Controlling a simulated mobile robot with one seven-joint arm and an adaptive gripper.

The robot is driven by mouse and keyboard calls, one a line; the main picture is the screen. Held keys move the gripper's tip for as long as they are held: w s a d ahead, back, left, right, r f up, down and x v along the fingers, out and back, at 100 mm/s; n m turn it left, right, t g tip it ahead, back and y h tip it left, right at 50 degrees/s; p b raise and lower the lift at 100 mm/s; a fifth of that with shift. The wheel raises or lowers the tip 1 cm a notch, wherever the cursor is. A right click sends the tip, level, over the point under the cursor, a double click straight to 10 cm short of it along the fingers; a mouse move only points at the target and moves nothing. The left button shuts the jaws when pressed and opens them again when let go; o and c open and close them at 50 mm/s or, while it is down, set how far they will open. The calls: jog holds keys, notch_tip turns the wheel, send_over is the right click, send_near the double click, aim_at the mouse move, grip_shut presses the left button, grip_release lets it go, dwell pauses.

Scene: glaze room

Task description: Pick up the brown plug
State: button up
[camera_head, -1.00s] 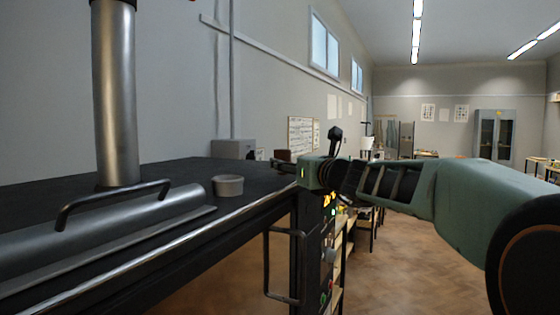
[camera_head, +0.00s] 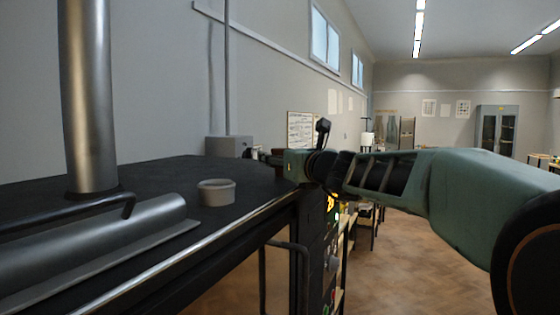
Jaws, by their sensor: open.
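A small dark brown thing (camera_head: 281,151), likely the brown plug, shows just behind my gripper at the far right part of the black top; it is partly hidden, so its shape is unclear. My gripper (camera_head: 264,155) is at the end of the green arm reaching in from the right. It is low over the black top, small and dark in the view, and open. I cannot tell whether its fingers are around the brown thing or in front of it.
A metal flue pipe (camera_head: 88,100) and a dark bar handle (camera_head: 60,217) are at left. A grey box (camera_head: 228,146) stands by the wall. Open wooden floor (camera_head: 415,262) lies at right.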

jog(key=shift+s+d+r, duration=0.1)
jog(key=shift+s, duration=0.1)
jog(key=c, duration=1.3)
jog(key=shift+r, duration=0.15)
